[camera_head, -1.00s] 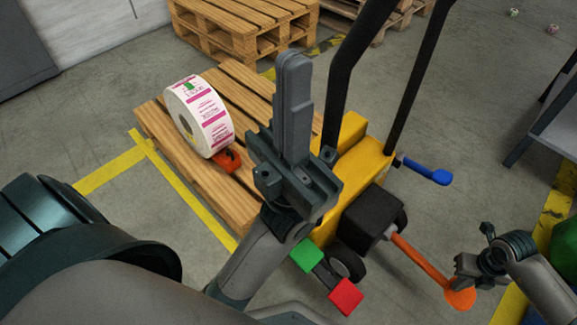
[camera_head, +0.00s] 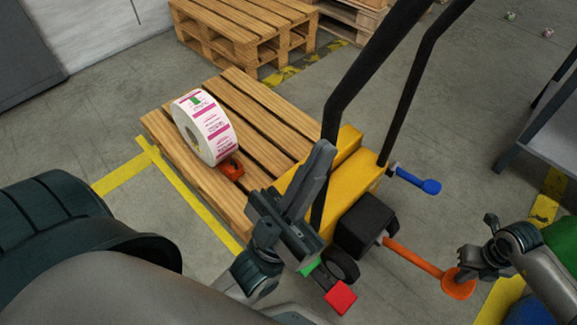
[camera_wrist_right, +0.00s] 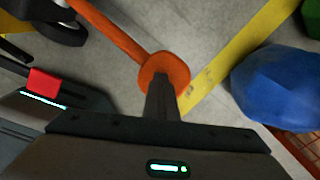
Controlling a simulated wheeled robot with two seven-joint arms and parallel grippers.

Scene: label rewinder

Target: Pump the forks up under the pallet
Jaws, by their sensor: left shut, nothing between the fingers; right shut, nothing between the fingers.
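The wooden pallet (camera_head: 266,116) lies on the floor with a label roll (camera_head: 205,128) on it and an orange-red block (camera_head: 231,168) beside the roll. The yellow pallet truck (camera_head: 352,187) stands at the pallet's near right end; its forks are hidden. An orange lever with a round orange pad (camera_head: 459,283) sticks out low to the right; the pad also shows in the right wrist view (camera_wrist_right: 165,73). My right gripper (camera_head: 466,268) is shut and empty, its fingertips at the pad, seemingly touching it. My left gripper (camera_head: 322,160) is shut and empty, in front of the truck.
A blue lever (camera_head: 417,181) sticks out from the truck's right side. Green and red pedals (camera_head: 340,298) lie low near my left arm. A blue rounded thing (camera_wrist_right: 275,83) lies right of my right gripper. Stacked pallets (camera_head: 245,32) stand behind.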

